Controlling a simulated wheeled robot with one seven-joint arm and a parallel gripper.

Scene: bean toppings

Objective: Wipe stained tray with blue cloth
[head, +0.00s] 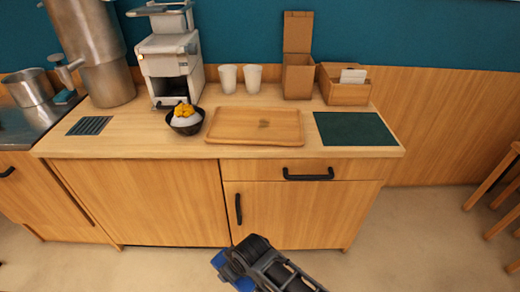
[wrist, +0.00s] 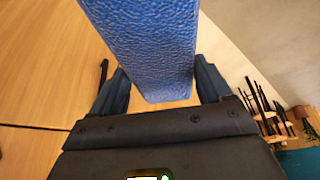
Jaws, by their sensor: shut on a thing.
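The wooden tray (head: 232,130) lies flat on the counter, with a small dark stain (head: 263,124) near its middle. My gripper (head: 232,262) is low in front of the cabinets, below and apart from the tray. It is shut on the blue cloth (head: 219,259), which only partly shows beside my arm there. In the wrist view the textured blue cloth (wrist: 148,45) sits between the two dark fingers of my gripper (wrist: 160,85). The tray cannot be made out in the wrist view.
A black bowl with food (head: 185,127) stands close to the tray's left end. A dark green mat (head: 354,129) lies right of it. Two white cups (head: 228,79), a cardboard dispenser (head: 297,77) and a wooden box (head: 345,94) stand behind. Cabinet handles (head: 308,177) stick out in front.

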